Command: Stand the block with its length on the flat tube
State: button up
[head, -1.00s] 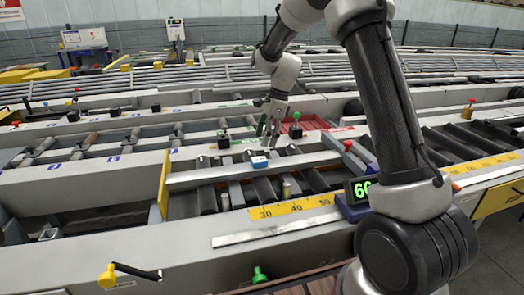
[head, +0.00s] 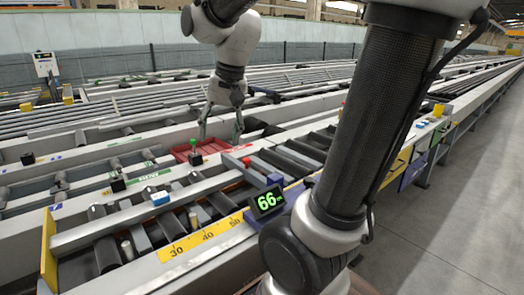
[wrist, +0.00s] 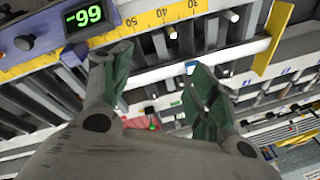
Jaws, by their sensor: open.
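My gripper (head: 221,122) hangs above the roller lines, with its fingers spread wide and nothing between them. In the wrist view its two green-padded fingers (wrist: 157,88) are also apart and empty. A small blue and white block (head: 161,198) sits by a long flat grey bar (head: 105,229) across the rollers. The block is to the left of and nearer than my gripper, well apart from it. I cannot tell for certain which bar is the flat tube.
A yellow ruler (head: 190,242) and a lit display (head: 268,201) stand on the front rail. Short pale cylinders (head: 128,248) stand among the rollers. Open floor (head: 470,220) is on the right.

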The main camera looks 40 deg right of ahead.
jog(key=s+d+f+n+t+h, duration=0.1)
jog(key=s+n, duration=0.5)
jog(key=s, duration=0.6)
jog(key=shift+s+d+f+t, duration=0.35)
jog(key=shift+d+f, duration=0.15)
jog(key=shift+d, duration=0.7)
